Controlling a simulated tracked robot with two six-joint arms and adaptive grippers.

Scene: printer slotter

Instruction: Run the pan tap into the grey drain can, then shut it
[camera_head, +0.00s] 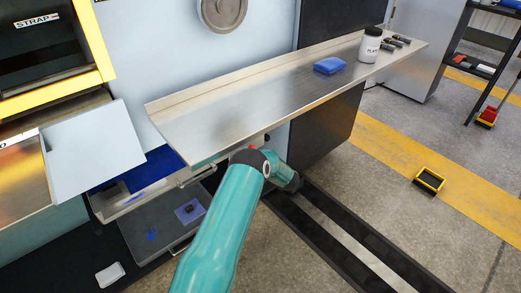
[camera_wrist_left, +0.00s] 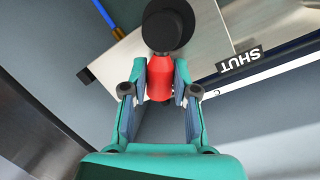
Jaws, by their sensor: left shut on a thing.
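In the left wrist view, my left gripper (camera_wrist_left: 160,88) is shut on a red tap handle (camera_wrist_left: 160,72), with one finger on each side. A round black knob or end (camera_wrist_left: 167,27) sits just beyond the red part. A black label reading SHUT (camera_wrist_left: 239,60) is to the right of the handle, and a second marking is partly hidden. In the head view, a teal arm of mine reaches under the steel shelf, and its fingers are hidden. I cannot make out the grey drain can in either view. My right gripper is not in view.
The steel shelf (camera_head: 240,95) overhangs the arm and holds a blue block (camera_head: 329,65) and a white jar (camera_head: 370,45). Open trays (camera_head: 140,240) stick out at the left. Dark floor rails (camera_head: 345,245) run at lower right. A yellow-rimmed bin (camera_head: 429,180) stands on the floor.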

